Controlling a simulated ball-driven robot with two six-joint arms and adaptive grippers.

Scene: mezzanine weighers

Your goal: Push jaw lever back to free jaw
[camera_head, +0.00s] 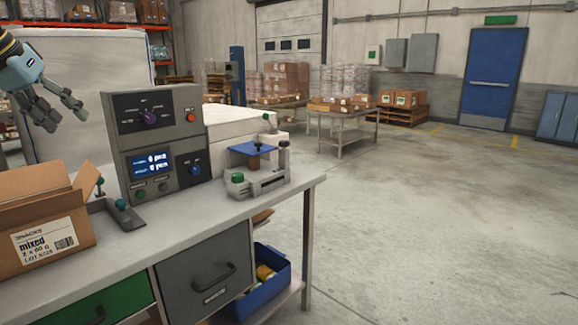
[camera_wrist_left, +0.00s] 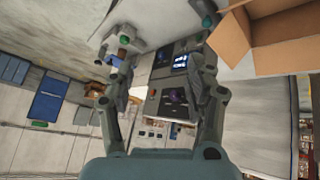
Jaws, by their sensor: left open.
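A small clamp fixture (camera_head: 258,180) stands at the right end of the bench, with a blue plate, a brown piece under the plate, a green knob (camera_head: 237,177) and dark knobs. I cannot tell for certain which part is the jaw lever. The fixture also shows, turned over, at the upper left of the left wrist view (camera_wrist_left: 115,58), partly behind a finger. My left gripper (camera_head: 68,122) hangs in the air at the upper left of the head view, open and empty, well apart from the fixture. Its spread fingers show in the left wrist view (camera_wrist_left: 160,70). My right gripper is out of view.
A grey control box (camera_head: 155,140) with dials and a blue display stands on the bench (camera_head: 190,222) between gripper and fixture. An open cardboard box (camera_head: 45,225) sits at the left. A small teal-knobbed lever (camera_head: 125,215) lies before the control box. Floor at right is clear.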

